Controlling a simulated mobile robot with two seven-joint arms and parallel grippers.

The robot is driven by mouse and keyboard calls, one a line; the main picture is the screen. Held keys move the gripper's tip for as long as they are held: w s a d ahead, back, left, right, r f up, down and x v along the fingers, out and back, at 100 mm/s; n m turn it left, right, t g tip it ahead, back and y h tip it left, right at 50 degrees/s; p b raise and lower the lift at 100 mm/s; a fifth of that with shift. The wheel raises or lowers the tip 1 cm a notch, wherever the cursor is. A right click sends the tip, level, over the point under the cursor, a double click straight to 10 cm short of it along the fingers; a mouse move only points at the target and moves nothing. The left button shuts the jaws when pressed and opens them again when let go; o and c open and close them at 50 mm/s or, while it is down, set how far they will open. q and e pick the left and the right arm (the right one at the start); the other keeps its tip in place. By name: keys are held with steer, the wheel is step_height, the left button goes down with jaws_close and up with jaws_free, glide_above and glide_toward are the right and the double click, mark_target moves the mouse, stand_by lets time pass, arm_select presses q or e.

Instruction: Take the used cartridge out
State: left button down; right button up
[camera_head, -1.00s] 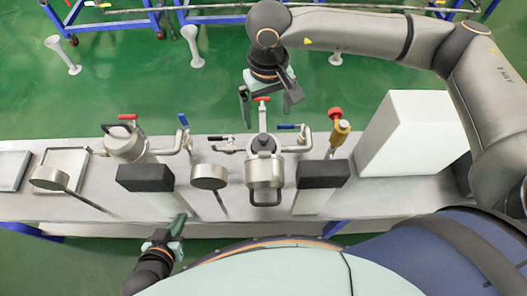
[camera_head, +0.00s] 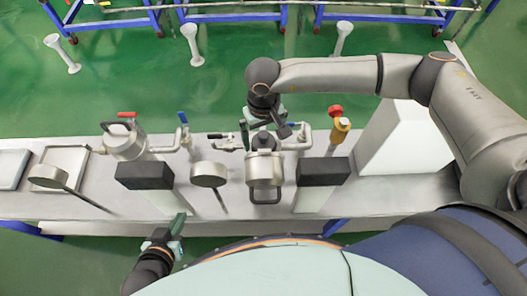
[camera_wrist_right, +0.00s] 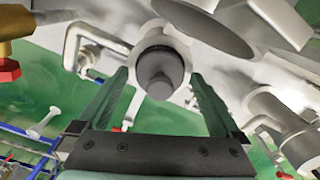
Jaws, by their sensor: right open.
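The used cartridge, a dark grey cylinder (camera_head: 263,141), stands in the open mouth of the middle metal housing (camera_head: 265,168). In the right wrist view the cartridge (camera_wrist_right: 158,75) shows end-on inside the housing's round rim (camera_wrist_right: 158,50). My right gripper (camera_head: 263,131) is over the housing, at its far side in the head view. Its two fingers (camera_wrist_right: 158,95) are apart, one on each side of the cartridge's end in the picture; I see no contact. My left gripper (camera_head: 175,230) is low by the table's near edge, away from the housing; its jaw gap is not clear.
A second housing (camera_head: 125,145) with a handled top stands at the left. Round discs on rods (camera_head: 208,174), black-topped blocks (camera_head: 323,171), a red-knobbed brass valve (camera_head: 338,128) and a white box (camera_head: 408,140) surround the middle housing. Metal trays (camera_head: 65,160) lie at the far left.

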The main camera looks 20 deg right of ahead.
jaws_close()
stand_by(0.8)
steer(key=shift+r, duration=0.1)
